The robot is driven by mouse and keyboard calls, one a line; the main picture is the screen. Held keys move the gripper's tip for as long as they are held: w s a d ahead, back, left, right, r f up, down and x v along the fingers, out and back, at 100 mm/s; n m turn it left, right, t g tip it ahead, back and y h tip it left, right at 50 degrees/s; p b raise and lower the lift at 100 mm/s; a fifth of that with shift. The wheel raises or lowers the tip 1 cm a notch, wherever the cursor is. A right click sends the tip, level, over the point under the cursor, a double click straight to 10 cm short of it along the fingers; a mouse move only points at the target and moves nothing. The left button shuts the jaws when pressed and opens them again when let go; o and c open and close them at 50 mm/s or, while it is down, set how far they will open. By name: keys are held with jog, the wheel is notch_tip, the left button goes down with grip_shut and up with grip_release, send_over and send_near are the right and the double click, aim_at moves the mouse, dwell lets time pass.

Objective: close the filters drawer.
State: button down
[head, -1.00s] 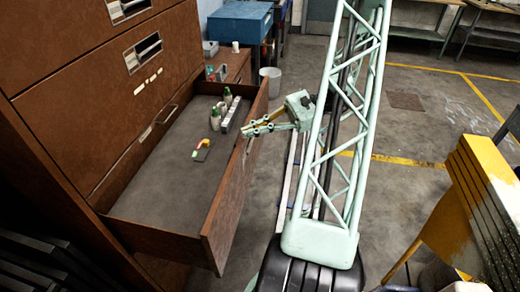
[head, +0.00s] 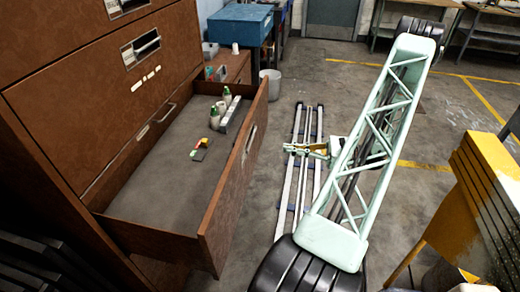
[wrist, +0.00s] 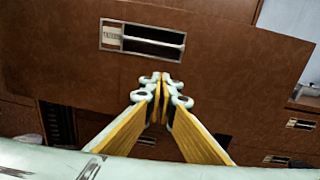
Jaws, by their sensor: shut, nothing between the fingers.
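A brown drawer (head: 150,190) stands pulled far out of the cabinet in the head view. Its front panel (head: 225,200) faces right and has a slot-like handle (head: 249,143). Small bottles (head: 226,97), pale boxes and a coloured item (head: 200,148) lie inside. My gripper (head: 287,148) is to the right of the front panel, apart from it, fingers pointing left towards it. In the wrist view my shut, empty gripper (wrist: 160,80) points at a brown drawer front (wrist: 225,70), below its handle (wrist: 155,42). The label (wrist: 123,32) beside that handle is too small to read surely.
The brown cabinet (head: 85,75) has further drawers above, which are shut. A pale rail (head: 298,185) runs along the floor right of the drawer. A white bin (head: 270,82) and blue cabinet (head: 240,24) stand behind. A yellow machine (head: 485,200) is at right.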

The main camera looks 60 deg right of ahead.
aim_at(253, 146)
jog(key=shift+s+d+f+m+t+h, duration=0.15)
jog(key=shift+s+d+f+m+h, duration=0.1)
jog(key=shift+s+d+f, duration=0.25)
jog(key=shift+s+d+f+m+t+h, duration=0.15)
jog(key=shift+d+f+m, duration=0.15)
jog(key=shift+f, duration=0.25)
jog(key=shift+w+a, duration=0.1)
jog(key=shift+b+x, duration=1.2)
jog(key=shift+x, duration=5.55)
jog(key=shift+w, duration=0.15)
jog(key=shift+w, duration=0.1)
